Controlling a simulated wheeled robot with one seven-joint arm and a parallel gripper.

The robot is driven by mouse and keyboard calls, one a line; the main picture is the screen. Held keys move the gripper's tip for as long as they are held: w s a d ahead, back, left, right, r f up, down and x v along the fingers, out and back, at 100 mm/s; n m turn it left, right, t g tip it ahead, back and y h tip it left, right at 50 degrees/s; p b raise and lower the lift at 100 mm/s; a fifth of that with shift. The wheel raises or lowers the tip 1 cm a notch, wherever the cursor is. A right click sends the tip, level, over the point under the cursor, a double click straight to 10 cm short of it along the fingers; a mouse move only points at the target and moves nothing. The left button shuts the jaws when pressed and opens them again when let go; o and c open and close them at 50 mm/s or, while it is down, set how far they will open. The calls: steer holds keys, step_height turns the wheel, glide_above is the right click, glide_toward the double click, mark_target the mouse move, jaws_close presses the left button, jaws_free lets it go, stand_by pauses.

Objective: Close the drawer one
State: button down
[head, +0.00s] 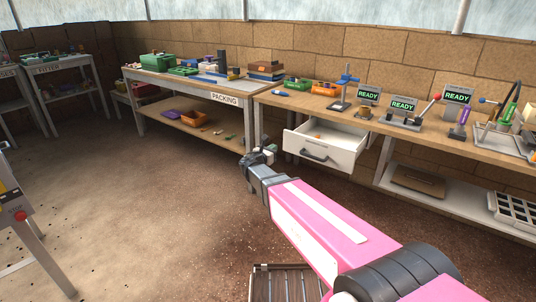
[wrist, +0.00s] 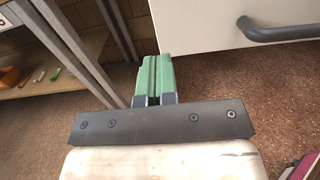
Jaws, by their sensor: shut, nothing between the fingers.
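The white drawer (head: 325,148) under the workbench stands pulled out, with a dark bar handle (head: 314,155) on its front. Small items lie inside it. My gripper (head: 259,155) is in front of the bench, to the left of the drawer front. In the wrist view my gripper (wrist: 152,80) shows two green fingers pressed together with nothing between them. The drawer front (wrist: 215,25) fills the upper right there, with part of its handle (wrist: 280,30). The fingertips are near the front's lower left corner; I cannot tell whether they touch it.
The workbench (head: 380,128) carries READY displays (head: 403,104), a stand and orange and green bins. A lower shelf (head: 450,196) sits to the right. The packing table (head: 190,87) stands to the left, its leg close by. The brown floor (head: 130,210) in front is mostly clear.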

mark_target(284, 141)
steer(key=x, duration=0.7)
steer(key=shift+d, duration=0.1)
steer(key=shift+w, duration=0.1)
